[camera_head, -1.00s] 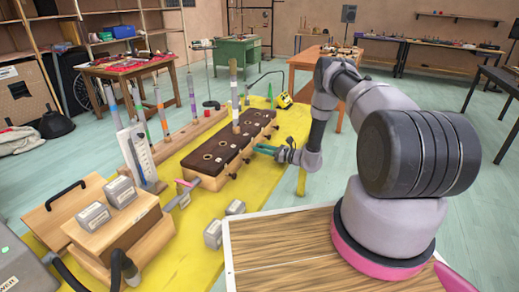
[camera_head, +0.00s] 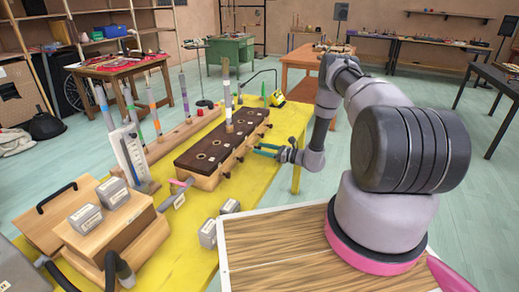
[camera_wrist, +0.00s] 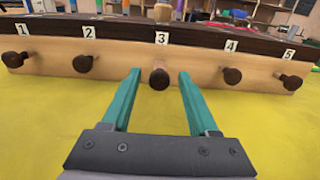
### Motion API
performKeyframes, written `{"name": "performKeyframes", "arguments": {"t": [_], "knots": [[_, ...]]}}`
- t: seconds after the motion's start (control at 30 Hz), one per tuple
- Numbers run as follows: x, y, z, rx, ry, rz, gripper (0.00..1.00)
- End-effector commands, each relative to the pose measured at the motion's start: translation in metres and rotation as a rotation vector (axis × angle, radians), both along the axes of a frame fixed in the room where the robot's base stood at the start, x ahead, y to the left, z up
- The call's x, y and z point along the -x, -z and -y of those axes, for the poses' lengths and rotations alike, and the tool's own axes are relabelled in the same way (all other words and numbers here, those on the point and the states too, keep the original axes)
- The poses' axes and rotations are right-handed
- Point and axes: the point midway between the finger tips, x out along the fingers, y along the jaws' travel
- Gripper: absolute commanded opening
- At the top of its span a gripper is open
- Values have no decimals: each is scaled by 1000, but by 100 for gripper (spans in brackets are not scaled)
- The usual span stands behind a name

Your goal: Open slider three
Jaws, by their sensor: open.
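The slider box (camera_head: 200,172) is a long wooden block with a dark brown top on the yellow table. In the wrist view its front (camera_wrist: 120,62) carries a row of dark round knobs under number tags 1 to 5. The knob of slider three (camera_wrist: 159,78) sits in the middle below tag 3. My gripper (camera_wrist: 157,75) is open, with its two green fingers pointing at the box, one on each side of knob three. I cannot tell whether either finger touches the knob. In the head view my gripper (camera_head: 264,151) is at the box's right side.
The yellow table (camera_head: 190,240) has bare room in front of the box. Grey labelled blocks (camera_head: 208,233) lie near its front edge. A wooden rail with upright tubes (camera_head: 185,130) stands left of the box. A wooden chest (camera_head: 110,235) is at lower left.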

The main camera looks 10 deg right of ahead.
Motion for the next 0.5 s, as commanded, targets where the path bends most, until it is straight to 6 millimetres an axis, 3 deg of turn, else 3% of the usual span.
{"name": "performKeyframes", "arguments": {"t": [0.3,0.5], "knots": [[37,0,54,-1,6,-1,60],[52,0,73,0,3,0,60]]}}
